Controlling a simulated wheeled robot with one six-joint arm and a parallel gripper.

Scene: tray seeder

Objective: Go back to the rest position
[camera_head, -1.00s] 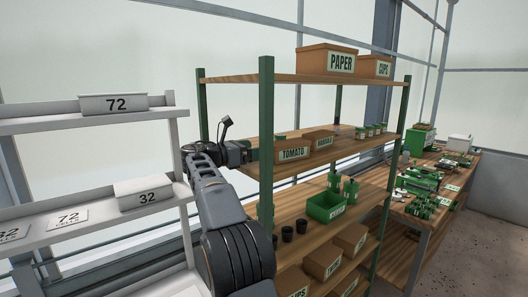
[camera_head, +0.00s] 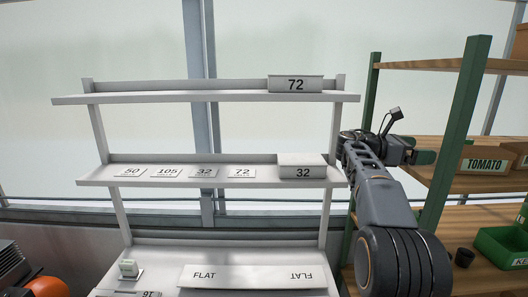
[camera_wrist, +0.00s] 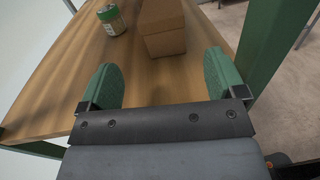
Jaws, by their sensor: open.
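My gripper (camera_wrist: 158,82) is open and empty in the wrist view, its two green fingers apart above a wooden shelf (camera_wrist: 60,75). A brown box (camera_wrist: 165,42) stands on that shelf just beyond the fingertips, apart from them. A small jar with a green lid (camera_wrist: 111,20) stands to the left of the box. In the head view my gripper (camera_head: 424,157) is at the green-posted rack, just left of a box labelled TOMATO (camera_head: 482,166). My arm is stretched out toward the rack.
A white shelf unit (camera_head: 210,98) fills the middle of the head view, holding boxes marked 72 (camera_head: 295,84) and 32 (camera_head: 301,172) and several number cards. A green rack post (camera_head: 455,130) stands close to my arm. An orange round thing (camera_head: 45,287) is at lower left.

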